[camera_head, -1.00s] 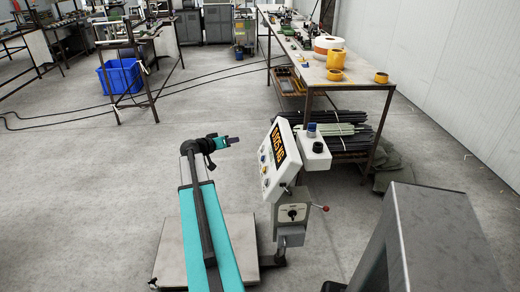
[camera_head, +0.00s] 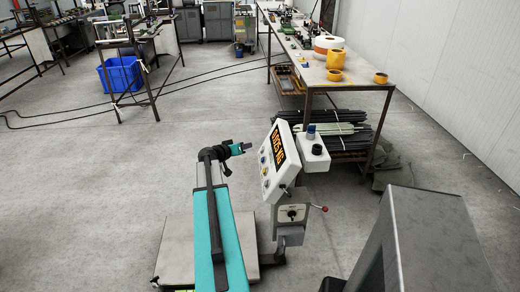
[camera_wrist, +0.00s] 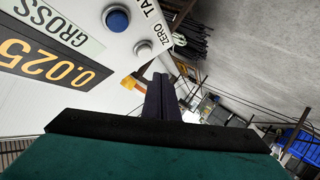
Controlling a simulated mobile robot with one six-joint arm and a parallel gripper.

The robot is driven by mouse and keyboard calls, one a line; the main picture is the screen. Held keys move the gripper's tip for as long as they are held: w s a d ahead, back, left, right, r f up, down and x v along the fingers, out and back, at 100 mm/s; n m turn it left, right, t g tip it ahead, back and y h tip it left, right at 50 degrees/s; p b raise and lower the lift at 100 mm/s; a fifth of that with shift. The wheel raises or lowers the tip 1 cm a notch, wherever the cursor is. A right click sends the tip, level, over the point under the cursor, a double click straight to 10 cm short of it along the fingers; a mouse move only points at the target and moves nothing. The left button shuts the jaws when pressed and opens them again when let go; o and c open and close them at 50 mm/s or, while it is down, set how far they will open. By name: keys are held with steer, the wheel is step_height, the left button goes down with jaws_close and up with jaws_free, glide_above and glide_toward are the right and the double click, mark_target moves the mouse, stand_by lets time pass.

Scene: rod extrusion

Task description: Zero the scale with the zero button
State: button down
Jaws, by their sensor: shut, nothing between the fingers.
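The scale's white control panel (camera_head: 283,168) stands tilted on a post, with an orange lit display (camera_head: 278,146). The wrist view shows the panel (camera_wrist: 105,50) at a steep angle, with the display (camera_wrist: 50,68) reading 0.025 beside a GROSS label. A larger blue button (camera_wrist: 116,18) sits farther up, by the partly cut-off TA lettering. My gripper (camera_head: 250,146) is shut and empty, left of the panel. Its fingertips (camera_wrist: 161,80) appear below the pale button, apparently apart from it.
A grey scale platform (camera_head: 176,250) lies on the floor under my arm. A workbench (camera_head: 310,62) with rolls and dark rod bundles (camera_head: 345,132) stands behind the panel. A red-tipped lever (camera_head: 324,209) sticks out below the panel. A blue bin (camera_head: 120,75) is far left. Open floor lies left.

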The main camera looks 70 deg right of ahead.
steer(key=shift+s+d+f+b, duration=0.2)
steer(key=shift+s+f+b, duration=0.15)
steer(key=shift+s, duration=0.2)
steer(key=shift+s+d+f+b, duration=0.2)
steer(key=shift+s+f+b, duration=0.05)
steer(key=shift+s+b, duration=0.25)
stand_by(0.9)
steer(key=shift+s+d+f+b, duration=0.2)
steer(key=shift+s+b, duration=0.2)
steer(key=shift+b, duration=0.25)
steer(key=shift+s+d+f+b, duration=0.15)
steer(key=shift+s+b, duration=0.25)
steer(key=shift+b, duration=0.25)
stand_by(1.9)
steer(key=shift+w+a, duration=0.1)
steer(key=shift+w+a+r+b, duration=0.25)
steer(key=shift+w+r+b, duration=0.2)
steer(key=shift+w, duration=0.25)
steer(key=shift+w+a+r+b, duration=0.25)
steer(key=shift+w+r, duration=0.1)
steer(key=shift+w, duration=0.35)
steer(key=shift+w+a+r+b, duration=0.2)
steer(key=shift+w+a+r, duration=0.1)
steer(key=shift+w, duration=0.4)
steer(key=shift+w+a+r+b, duration=0.25)
steer(key=shift+w+r, duration=0.1)
steer(key=shift+w, duration=0.35)
